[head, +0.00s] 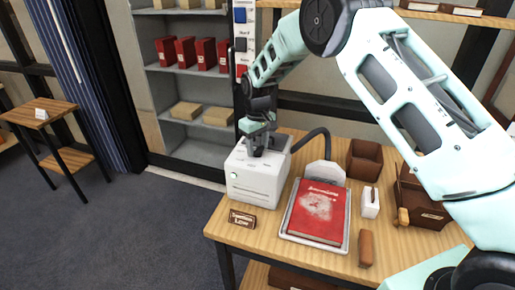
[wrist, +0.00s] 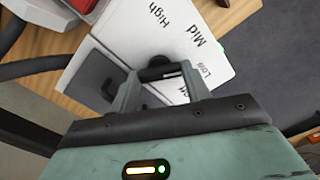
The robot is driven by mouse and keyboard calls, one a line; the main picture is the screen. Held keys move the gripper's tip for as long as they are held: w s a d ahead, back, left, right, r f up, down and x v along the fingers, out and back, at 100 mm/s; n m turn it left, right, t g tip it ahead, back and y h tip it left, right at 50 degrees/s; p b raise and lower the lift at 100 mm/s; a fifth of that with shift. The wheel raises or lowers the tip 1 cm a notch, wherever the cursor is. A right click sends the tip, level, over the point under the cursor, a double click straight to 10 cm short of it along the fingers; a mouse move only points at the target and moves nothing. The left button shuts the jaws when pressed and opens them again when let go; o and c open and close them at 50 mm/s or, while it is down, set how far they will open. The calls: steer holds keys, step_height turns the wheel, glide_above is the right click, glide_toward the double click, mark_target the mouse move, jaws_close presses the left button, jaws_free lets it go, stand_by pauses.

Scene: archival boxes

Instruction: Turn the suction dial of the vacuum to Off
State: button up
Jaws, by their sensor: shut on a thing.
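The vacuum (head: 255,185) is a white box at the left end of the wooden table, with a dark hose at its back right. Its white top (wrist: 205,55) fills the middle of the wrist view. The printed labels High, Mid and Low show there, and one more is mostly hidden behind a finger. The dark suction dial (wrist: 157,69) sits between the fingertips of my gripper (wrist: 160,75), which is shut on it. In the head view my gripper (head: 258,146) comes down onto the vacuum's top and hides the dial. I cannot tell which label the dial points to.
A red book (head: 318,210) lies in a pale tray to the right of the vacuum. A small wooden name sign (head: 242,217) stands in front. A brown open box (head: 365,158) and a white block (head: 370,203) stand further right. Shelves with red boxes are behind.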

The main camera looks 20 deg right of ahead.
mark_target(258, 148)
steer(key=m+b, duration=0.1)
steer(key=m, duration=1)
steer(key=shift+w+r+m, duration=0.1)
steer(key=shift+m, duration=0.3)
stand_by(0.3)
steer(key=o, duration=1)
steer(key=shift+r, duration=0.1)
step_height(258, 148, up, 17)
steer(key=b, duration=0.3)
steer(key=shift+b, duration=0.3)
